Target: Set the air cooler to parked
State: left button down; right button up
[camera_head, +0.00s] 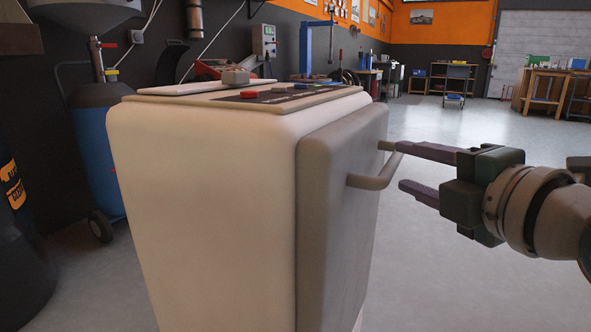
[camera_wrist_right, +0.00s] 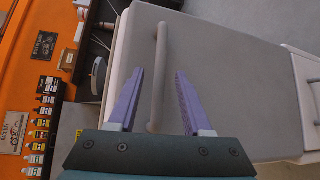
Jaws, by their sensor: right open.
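The air cooler (camera_head: 200,200) is a pale, rounded box standing on the floor in the middle of the head view. Its grey front panel (camera_head: 335,210) faces right and carries a bar handle (camera_head: 372,181). On its top are a dark control strip (camera_head: 265,97) with red pieces and a grey block (camera_head: 236,77). My right gripper (camera_head: 403,167) is open, its purple fingers pointing at the handle. In the right wrist view the handle (camera_wrist_right: 159,95) appears between the two spread fingers, not gripped; whether a finger touches it is unclear. My left gripper is out of view.
A blue tank on wheels (camera_head: 97,135) stands close behind the cooler on the left. A dark barrel (camera_head: 18,240) is at the left edge. Workbenches (camera_head: 545,90) stand far back on the right. The floor (camera_head: 450,125) right of the cooler is clear.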

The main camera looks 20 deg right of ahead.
aim_at(398, 165)
jog(key=shift+w+d+f+b, duration=0.15)
jog(key=shift+w+b, duration=0.25)
jog(key=shift+w, duration=0.75)
jog(key=shift+w+d+f+b, duration=0.1)
jog(key=shift+w+f+b, duration=0.2)
jog(key=shift+w, duration=0.8)
jog(key=shift+r, duration=0.1)
grip_shut()
